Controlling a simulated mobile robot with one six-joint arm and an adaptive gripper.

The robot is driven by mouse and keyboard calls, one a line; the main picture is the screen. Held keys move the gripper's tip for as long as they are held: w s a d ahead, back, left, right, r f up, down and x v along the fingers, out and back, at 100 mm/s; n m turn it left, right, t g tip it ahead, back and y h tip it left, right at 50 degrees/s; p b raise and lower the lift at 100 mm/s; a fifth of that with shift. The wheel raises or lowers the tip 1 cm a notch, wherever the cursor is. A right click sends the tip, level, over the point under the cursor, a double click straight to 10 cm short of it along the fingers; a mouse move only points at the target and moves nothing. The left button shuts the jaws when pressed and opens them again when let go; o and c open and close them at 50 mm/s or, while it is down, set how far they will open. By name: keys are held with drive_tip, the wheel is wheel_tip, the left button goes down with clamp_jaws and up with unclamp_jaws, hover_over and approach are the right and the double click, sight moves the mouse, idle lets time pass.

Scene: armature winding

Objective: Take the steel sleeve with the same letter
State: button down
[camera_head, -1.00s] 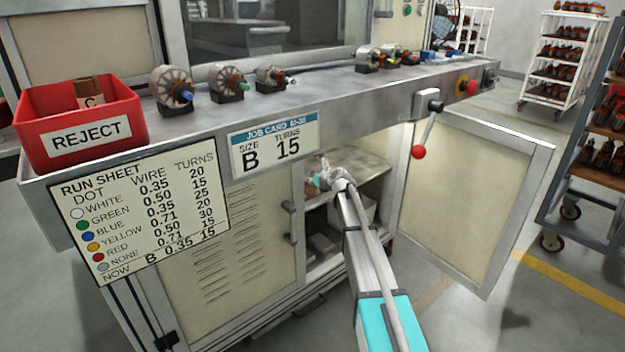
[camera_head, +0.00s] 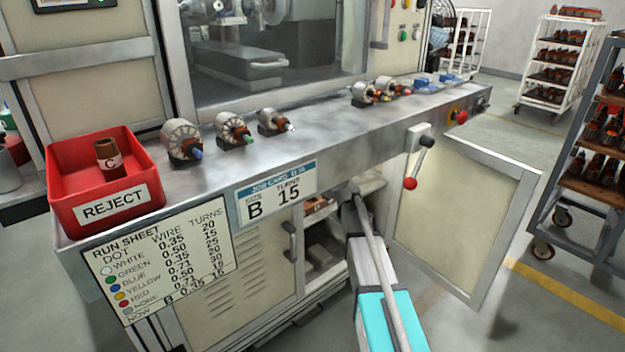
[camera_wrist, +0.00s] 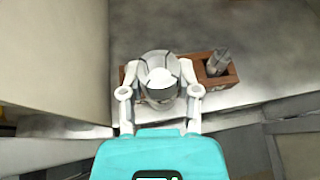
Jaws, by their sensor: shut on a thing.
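In the wrist view my gripper (camera_wrist: 160,92) is shut on a round, pale steel sleeve (camera_wrist: 158,66). The sleeve stands at a brown wooden block (camera_wrist: 205,80); I cannot tell whether it is still seated in it. A second steel sleeve (camera_wrist: 218,61) stands at the block's right end. No letter is readable on either sleeve. In the head view my arm reaches into the open cabinet below the bench, and the bench edge hides my gripper. The job card (camera_head: 277,194) reads size B, turns 15.
The open cabinet door (camera_head: 463,215) is to the right of my arm, with a red-knobbed lever (camera_head: 418,157) above. A red reject bin (camera_head: 68,190) holds a brown piece marked C. Several armatures (camera_head: 233,130) stand on the bench (camera_head: 330,125). A run sheet (camera_head: 160,258) hangs in front.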

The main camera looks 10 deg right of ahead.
drive_tip(key=s+r+p, duration=0.2)
drive_tip(key=s+r, duration=0.1)
drive_tip(key=s, duration=0.4)
